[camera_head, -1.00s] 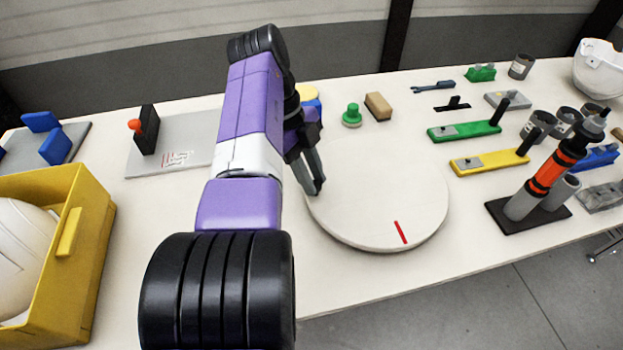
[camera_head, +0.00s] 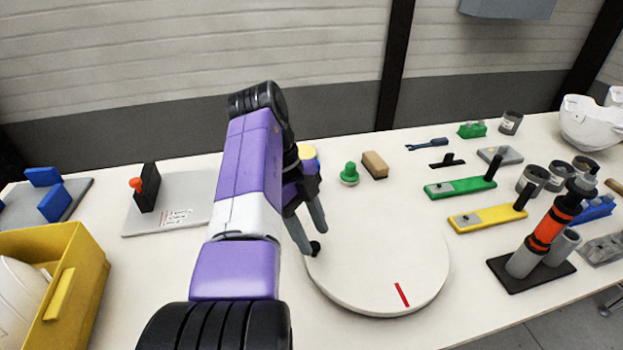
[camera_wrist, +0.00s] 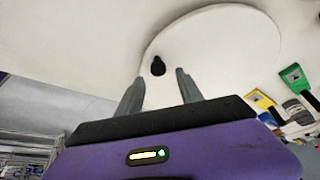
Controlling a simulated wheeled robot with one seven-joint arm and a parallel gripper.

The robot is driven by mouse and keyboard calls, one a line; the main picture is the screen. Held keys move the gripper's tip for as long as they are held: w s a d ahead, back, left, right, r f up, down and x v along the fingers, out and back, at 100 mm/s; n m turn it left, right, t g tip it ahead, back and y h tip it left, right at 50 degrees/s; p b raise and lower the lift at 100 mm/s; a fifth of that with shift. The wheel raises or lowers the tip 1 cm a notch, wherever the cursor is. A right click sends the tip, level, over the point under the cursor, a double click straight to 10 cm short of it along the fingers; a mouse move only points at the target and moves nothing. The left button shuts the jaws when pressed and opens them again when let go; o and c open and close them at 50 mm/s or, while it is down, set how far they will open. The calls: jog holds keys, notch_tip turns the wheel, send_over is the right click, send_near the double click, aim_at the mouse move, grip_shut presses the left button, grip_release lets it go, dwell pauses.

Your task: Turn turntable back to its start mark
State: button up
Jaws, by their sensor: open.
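The turntable (camera_head: 375,255) is a round white disc lying on the white table, and it also shows in the wrist view (camera_wrist: 205,45). A red line (camera_head: 402,294) is on its top near the front edge. A small black knob (camera_head: 315,248) stands near its left edge and shows clearly in the wrist view (camera_wrist: 158,66). My gripper (camera_head: 313,238) is open and empty at the knob. In the wrist view my gripper (camera_wrist: 160,75) has its fingers spread, with the knob just beyond and between the tips. I cannot tell whether they touch it. I see no separate mark on the table.
A green knobbed piece (camera_head: 349,174) and a tan block (camera_head: 375,165) stand behind the turntable. Green (camera_head: 460,187) and yellow (camera_head: 487,217) bar fixtures and an orange-and-grey tool (camera_head: 549,229) are to the right. A yellow crate (camera_head: 85,275) is at the left.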

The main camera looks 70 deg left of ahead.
notch_tip(320, 180, up, 18)
jog(key=p, duration=1.3)
jog(key=shift+f, duration=0.1)
